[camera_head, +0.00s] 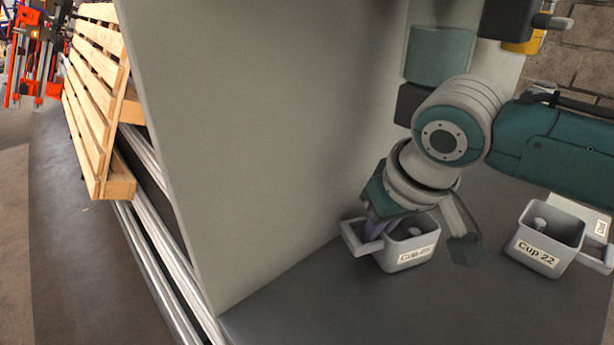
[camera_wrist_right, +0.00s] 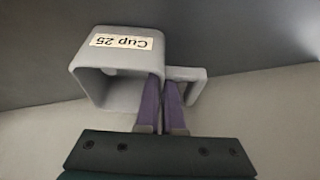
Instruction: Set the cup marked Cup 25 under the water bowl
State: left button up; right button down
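The grey square cup marked Cup 25 (camera_head: 419,262) is at the lower middle right, upright, its label facing me and its handle on the left. In the right wrist view Cup 25 (camera_wrist_right: 88,75) shows its open mouth and upside-down label. My right gripper (camera_head: 371,230) reaches down at the handle side. Its purple fingers (camera_wrist_right: 163,105) are close together around the cup wall beside the handle, one on the mouth side and one in the handle gap. I cannot tell whether the cup touches the dark surface. No water bowl is clearly recognisable. My left gripper is out of view.
A large grey panel (camera_head: 270,120) rises left of Cup 25. A teal block (camera_head: 438,55) is above. Wooden pallets (camera_head: 95,95) stand beyond the panel.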

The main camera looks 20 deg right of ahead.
jog(key=c, duration=1.1)
grip_release()
jog(key=shift+o, duration=0.2)
